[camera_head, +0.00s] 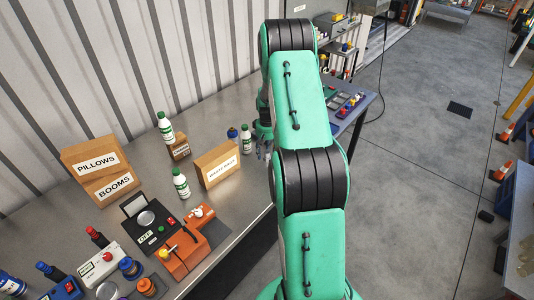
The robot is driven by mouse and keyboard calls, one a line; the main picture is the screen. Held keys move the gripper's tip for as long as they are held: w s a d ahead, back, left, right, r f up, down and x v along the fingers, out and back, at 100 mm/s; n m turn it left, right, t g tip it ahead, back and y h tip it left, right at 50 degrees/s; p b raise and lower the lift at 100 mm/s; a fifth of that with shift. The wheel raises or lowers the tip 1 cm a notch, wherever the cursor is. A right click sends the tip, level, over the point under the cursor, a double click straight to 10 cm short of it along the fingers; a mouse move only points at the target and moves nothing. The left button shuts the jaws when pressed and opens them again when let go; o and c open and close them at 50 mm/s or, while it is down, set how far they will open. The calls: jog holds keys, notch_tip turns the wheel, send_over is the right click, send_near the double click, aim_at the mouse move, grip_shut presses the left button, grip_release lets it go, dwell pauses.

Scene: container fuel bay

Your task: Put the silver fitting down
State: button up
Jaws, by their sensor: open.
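My gripper (262,150) shows only in part at the left edge of my green arm, low over the right side of the grey bench (235,205). It is open. It is close to the right of a white bottle with a green label (247,139). I cannot make out the silver fitting; it may be hidden by my arm and gripper or too small to tell.
A carton (217,166), a small box with a bottle on it (180,148) and another green-labelled bottle (181,184) stand left of my gripper. Boxes marked PILLOWS (90,155) and BOOMS (113,187) stand far left. A scale (150,222) and an orange device (182,252) sit nearer.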

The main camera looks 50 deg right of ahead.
aim_at(266, 152)
notch_tip(266, 152, up, 12)
dwell(0.6)
dwell(0.5)
jog(key=shift+r, duration=0.1)
jog(key=s+a+r+n+t+h, duration=0.1)
jog(key=s+a+r+n+t, duration=0.15)
jog(key=a+r, duration=2.55)
jog(key=s+a+r+n+t, duration=0.1)
jog(key=s+a+r, duration=0.1)
jog(key=s+a, duration=0.9)
jog(key=s+a+r+n+t+y, duration=0.1)
jog(key=s+a+r+t, duration=0.1)
jog(key=s+a, duration=1)
jog(key=shift+s+a, duration=0.15)
jog(key=shift+a, duration=0.35)
